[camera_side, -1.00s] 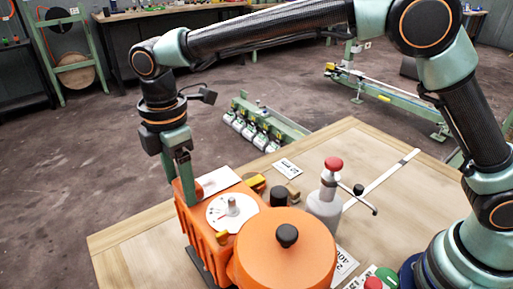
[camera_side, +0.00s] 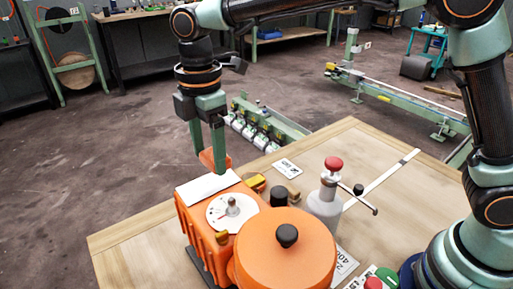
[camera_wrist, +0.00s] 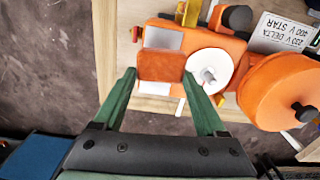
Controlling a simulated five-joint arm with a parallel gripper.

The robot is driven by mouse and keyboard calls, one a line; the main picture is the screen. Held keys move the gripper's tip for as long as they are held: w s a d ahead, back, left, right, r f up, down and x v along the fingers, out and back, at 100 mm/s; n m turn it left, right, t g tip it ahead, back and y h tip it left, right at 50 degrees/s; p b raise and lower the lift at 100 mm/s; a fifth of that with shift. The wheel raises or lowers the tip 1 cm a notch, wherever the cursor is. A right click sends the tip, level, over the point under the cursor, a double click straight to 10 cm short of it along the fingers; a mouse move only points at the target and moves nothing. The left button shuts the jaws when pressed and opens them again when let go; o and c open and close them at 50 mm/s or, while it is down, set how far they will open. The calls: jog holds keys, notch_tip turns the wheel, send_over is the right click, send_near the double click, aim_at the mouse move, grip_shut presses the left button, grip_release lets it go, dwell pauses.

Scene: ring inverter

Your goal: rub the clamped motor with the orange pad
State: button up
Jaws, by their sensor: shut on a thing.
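An orange pad (camera_side: 207,159) is held between the fingers of my gripper (camera_side: 215,158), which is shut on it. In the wrist view the pad (camera_wrist: 162,67) shows between the two green fingertips (camera_wrist: 165,75). The orange ribbed motor body (camera_side: 203,232) stands on the table, with a white plate on its top and a round white dial beside it. In the side view my gripper is above the motor's far end, and the pad appears apart from its top. In the wrist view the pad covers part of the motor (camera_wrist: 196,45).
A large orange round cover (camera_side: 285,255) with a black knob stands right of the dial. A grey bottle-like post (camera_side: 325,200) with a red knob and a side lever stands behind it. Yellow clamp pieces (camera_side: 257,182) are beside the motor.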

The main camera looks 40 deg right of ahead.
jog(key=shift+r, duration=2.25)
